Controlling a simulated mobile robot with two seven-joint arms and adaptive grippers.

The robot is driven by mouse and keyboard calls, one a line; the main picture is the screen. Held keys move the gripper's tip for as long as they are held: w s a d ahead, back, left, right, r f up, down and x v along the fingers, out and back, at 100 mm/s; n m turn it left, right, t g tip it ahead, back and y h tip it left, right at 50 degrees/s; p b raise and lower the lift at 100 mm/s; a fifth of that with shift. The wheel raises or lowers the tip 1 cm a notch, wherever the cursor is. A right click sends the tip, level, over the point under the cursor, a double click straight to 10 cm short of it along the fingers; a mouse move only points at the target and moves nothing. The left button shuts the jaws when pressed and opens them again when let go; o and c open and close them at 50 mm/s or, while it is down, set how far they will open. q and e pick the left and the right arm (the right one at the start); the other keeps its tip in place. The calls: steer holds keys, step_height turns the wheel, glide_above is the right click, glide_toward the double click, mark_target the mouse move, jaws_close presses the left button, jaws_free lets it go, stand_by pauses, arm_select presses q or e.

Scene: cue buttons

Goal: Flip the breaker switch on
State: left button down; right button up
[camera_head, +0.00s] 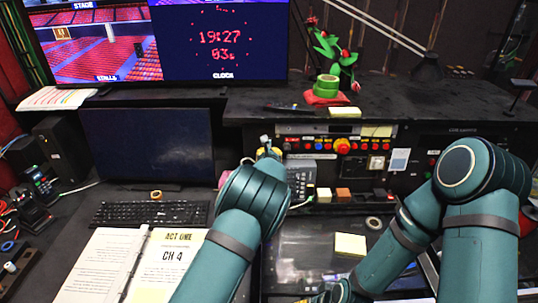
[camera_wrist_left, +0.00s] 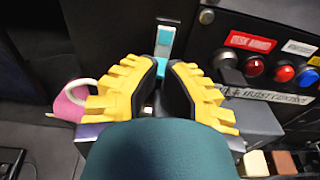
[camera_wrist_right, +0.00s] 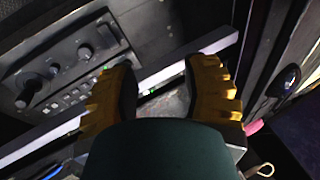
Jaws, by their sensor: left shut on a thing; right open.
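The breaker switch shows in the left wrist view as a slim pale-and-cyan lever (camera_wrist_left: 164,42) on a dark panel. My left gripper (camera_wrist_left: 162,72) is shut on its lower end, with the lever's top standing clear beyond the fingertips. In the head view my left gripper (camera_head: 268,152) reaches the left end of the control console, and my own wrist hides most of it. My right gripper (camera_wrist_right: 160,78) is open, with nothing seen between its fingers. It hangs low near the bottom edge of the head view (camera_head: 328,296).
Right of the lever is a row of coloured buttons (camera_head: 343,146). A pink mug (camera_wrist_left: 74,100) stands close left of my left gripper. A monitor (camera_head: 145,145), keyboard (camera_head: 150,213) and open binder (camera_head: 105,262) fill the left desk. A cactus figure (camera_head: 330,60) stands on the shelf.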

arm_select(q)
steer(key=g, duration=0.1)
steer(key=r+g, duration=0.1)
steer(key=g, duration=0.1)
steer(key=shift+w+d+r+g, duration=0.1)
steer(key=shift+g, duration=0.2)
steer(key=shift+w+r+g, duration=0.15)
steer(key=shift+r+g, duration=0.1)
steer(key=shift+g, duration=0.65)
steer(key=shift+w+r+g, duration=0.1)
steer(key=shift+r+g, duration=0.1)
steer(key=shift+g, duration=0.7)
steer(key=shift+r+g, duration=0.15)
steer(key=shift+g, duration=0.55)
steer(key=c, duration=1)
jaws_free()
steer(key=shift+w, duration=0.1)
steer(key=v, duration=1.2)
